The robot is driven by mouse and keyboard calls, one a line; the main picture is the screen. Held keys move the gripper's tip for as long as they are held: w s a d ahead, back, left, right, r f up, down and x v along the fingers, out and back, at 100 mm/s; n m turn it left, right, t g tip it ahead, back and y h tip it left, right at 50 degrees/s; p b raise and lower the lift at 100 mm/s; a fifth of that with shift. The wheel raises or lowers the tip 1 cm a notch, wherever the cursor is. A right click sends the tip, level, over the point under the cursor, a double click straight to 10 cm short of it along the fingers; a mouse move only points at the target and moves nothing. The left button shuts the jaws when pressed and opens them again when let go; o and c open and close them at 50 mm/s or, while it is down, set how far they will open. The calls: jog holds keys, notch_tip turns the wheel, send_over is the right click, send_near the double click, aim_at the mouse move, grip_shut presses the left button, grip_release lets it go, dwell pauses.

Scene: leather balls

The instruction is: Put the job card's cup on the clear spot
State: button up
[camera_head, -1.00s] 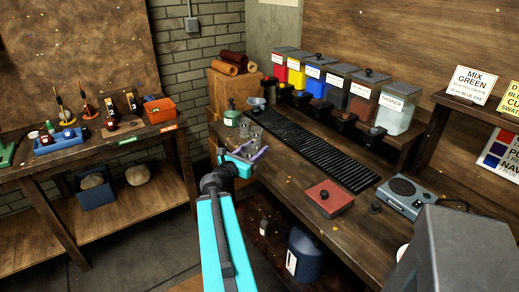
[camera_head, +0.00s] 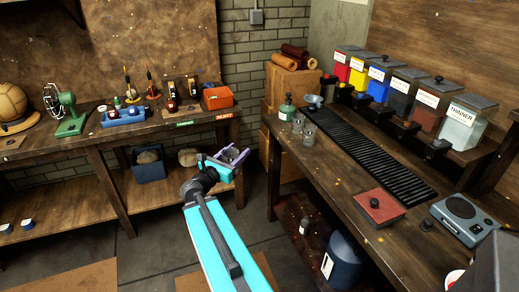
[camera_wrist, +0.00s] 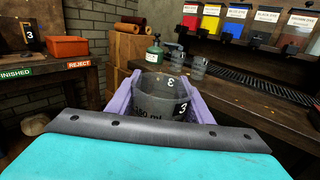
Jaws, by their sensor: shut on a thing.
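My gripper (camera_head: 230,157) has lilac fingers shut on a clear grey cup, held in the gap between the two benches. In the wrist view the cup (camera_wrist: 160,98) sits upright between the fingers, marked "3" with "ml" lettering, and looks empty. Two similar clear cups, a rear one (camera_head: 298,122) and a nearer one (camera_head: 309,136), stand at the left end of the right bench, beside the black ribbed mat (camera_head: 365,150). No job card shows now, and I cannot tell which place is the clear spot.
Labelled dye bins (camera_head: 425,100) line the back of the right bench. A green bottle (camera_head: 287,108) stands near the cups; a red block (camera_head: 379,205) and a scale (camera_head: 461,213) stand nearer. The left bench holds an orange bin (camera_head: 217,98) by FINISHED and REJECT labels.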

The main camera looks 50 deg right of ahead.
jog(key=w+a+f+n+t, duration=0.1)
jog(key=w+a+t, duration=0.1)
jog(key=w+a, duration=0.35)
jog(key=w+a+n+t, duration=0.1)
jog(key=w+a, duration=0.2)
jog(key=a, duration=0.5)
jog(key=w+a+f+n+t+y, duration=0.1)
jog(key=w+a+n+t+y, duration=0.1)
jog(key=a, duration=1.5)
jog(key=w+a+f+n+t+y, duration=0.1)
jog(key=w+a+n+t, duration=0.1)
jog(key=a, duration=1.5)
jog(key=shift+w+a+n+t+y, duration=0.3)
jog(key=shift+w+t+y, duration=0.1)
jog(key=shift+w+t, duration=0.6)
jog(key=shift+d, duration=0.1)
